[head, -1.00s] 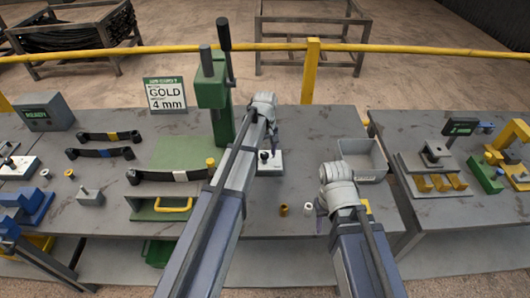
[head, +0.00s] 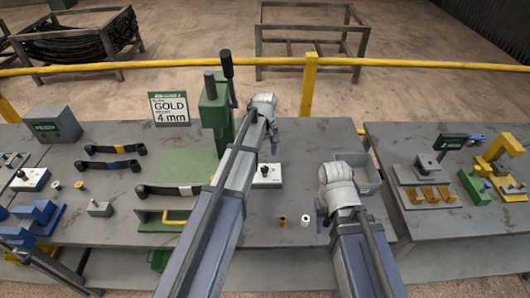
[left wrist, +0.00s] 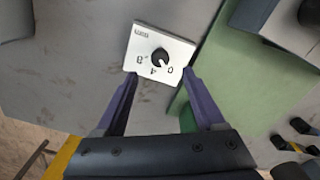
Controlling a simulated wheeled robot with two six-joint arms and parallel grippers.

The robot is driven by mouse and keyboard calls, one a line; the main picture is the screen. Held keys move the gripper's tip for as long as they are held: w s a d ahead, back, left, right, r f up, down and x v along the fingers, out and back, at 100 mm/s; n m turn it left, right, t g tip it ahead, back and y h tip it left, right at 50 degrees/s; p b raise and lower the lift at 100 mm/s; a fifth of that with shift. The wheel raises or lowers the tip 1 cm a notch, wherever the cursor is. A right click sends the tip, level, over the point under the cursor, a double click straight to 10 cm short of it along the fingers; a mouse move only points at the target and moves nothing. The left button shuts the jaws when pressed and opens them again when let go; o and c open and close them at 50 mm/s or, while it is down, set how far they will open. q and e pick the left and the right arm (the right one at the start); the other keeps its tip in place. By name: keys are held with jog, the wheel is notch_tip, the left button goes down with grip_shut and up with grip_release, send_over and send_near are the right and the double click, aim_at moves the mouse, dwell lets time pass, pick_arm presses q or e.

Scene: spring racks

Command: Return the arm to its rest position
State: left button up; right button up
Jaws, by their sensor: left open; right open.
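My left gripper (head: 272,143) hangs over the middle of the main table in the head view, its jaws small there. In the left wrist view its two purple fingers (left wrist: 160,82) stand apart with nothing between the tips. A white box with a black dial (left wrist: 158,57) lies just beyond those tips in that view. The same white box (head: 267,180) shows beside my left arm in the head view. My right gripper (head: 322,220) is open near the table's front, partly hidden by its own wrist.
A green press (head: 212,118) stands beside my left arm. A grey bin (head: 369,178) is behind my right wrist. Brass (head: 282,221) and white (head: 305,221) small cylinders stand between the arms. Several dark leaf springs (head: 112,149) lie left. A second table (head: 415,226) stands right.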

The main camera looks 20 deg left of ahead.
dwell(0.3)
pick_arm(q)
jog(key=s+d+f+m+b, duration=0.1)
jog(key=s+d+m, duration=0.3)
jog(key=s, duration=0.4)
jog(key=s+d+m, duration=0.4)
jog(key=s, duration=0.3)
jog(key=s+d+f+m+y+b, duration=0.1)
jog(key=s+d+m, duration=0.3)
jog(key=s, duration=0.4)
jog(key=shift+s+d+f+b, duration=0.3)
jog(key=shift+s+d+b, duration=0.05)
jog(key=shift+d, duration=0.2)
